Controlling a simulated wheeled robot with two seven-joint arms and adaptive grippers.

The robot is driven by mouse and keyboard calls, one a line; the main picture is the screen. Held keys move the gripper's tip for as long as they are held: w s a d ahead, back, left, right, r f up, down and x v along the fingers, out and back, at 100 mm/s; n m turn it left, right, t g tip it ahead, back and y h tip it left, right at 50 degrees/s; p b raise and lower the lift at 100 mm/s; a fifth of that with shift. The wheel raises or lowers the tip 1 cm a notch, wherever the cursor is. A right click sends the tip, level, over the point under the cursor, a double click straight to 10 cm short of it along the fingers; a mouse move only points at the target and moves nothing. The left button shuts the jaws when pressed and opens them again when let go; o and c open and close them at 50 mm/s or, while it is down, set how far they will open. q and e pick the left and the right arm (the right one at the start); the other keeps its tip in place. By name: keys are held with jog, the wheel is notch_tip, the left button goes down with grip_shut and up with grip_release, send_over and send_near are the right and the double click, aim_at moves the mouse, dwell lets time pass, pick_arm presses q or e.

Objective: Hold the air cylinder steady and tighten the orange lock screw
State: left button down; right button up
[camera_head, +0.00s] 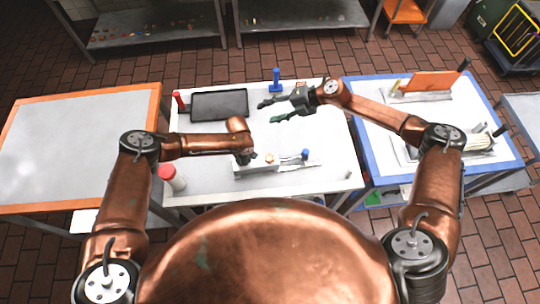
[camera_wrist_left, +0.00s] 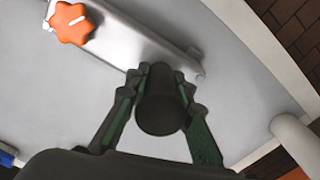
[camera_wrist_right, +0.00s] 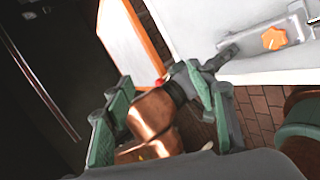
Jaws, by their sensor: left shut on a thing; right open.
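The orange lock screw (camera_head: 269,157) sits on a silver metal fixture (camera_head: 262,167) on the white table. It shows as a lobed orange knob (camera_wrist_left: 73,23) in the left wrist view, and in the right wrist view (camera_wrist_right: 274,38). My left gripper (camera_head: 246,160) is low at the left end of the fixture. In the left wrist view its fingers are shut around a dark round cylinder (camera_wrist_left: 160,112), apparently the air cylinder, beside the fixture's end. My right gripper (camera_head: 267,112) is open and empty, above the table behind the fixture, away from the screw.
A black tray (camera_head: 220,106) and a blue-handled object (camera_head: 276,80) lie at the back. A red-capped white bottle (camera_head: 170,176) stands at the front left. A small blue part (camera_head: 305,153) is at the fixture's right. The table's front right is mostly clear.

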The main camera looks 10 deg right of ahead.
jog(key=s+f+n+g+h, duration=0.3)
jog(key=s+f+n+h, duration=0.1)
jog(key=s+f+n, duration=0.35)
jog(key=n+h, duration=0.7)
jog(key=n, duration=0.4)
send_over(270, 157)
notch_tip(270, 157, down, 6)
jog(key=r, duration=0.1)
jog(key=shift+t, duration=0.3)
notch_tip(270, 157, down, 12)
jog(key=shift+s+f, duration=0.1)
jog(key=shift+f, duration=0.1)
jog(key=shift+m, duration=0.25)
jog(key=c, duration=1.2)
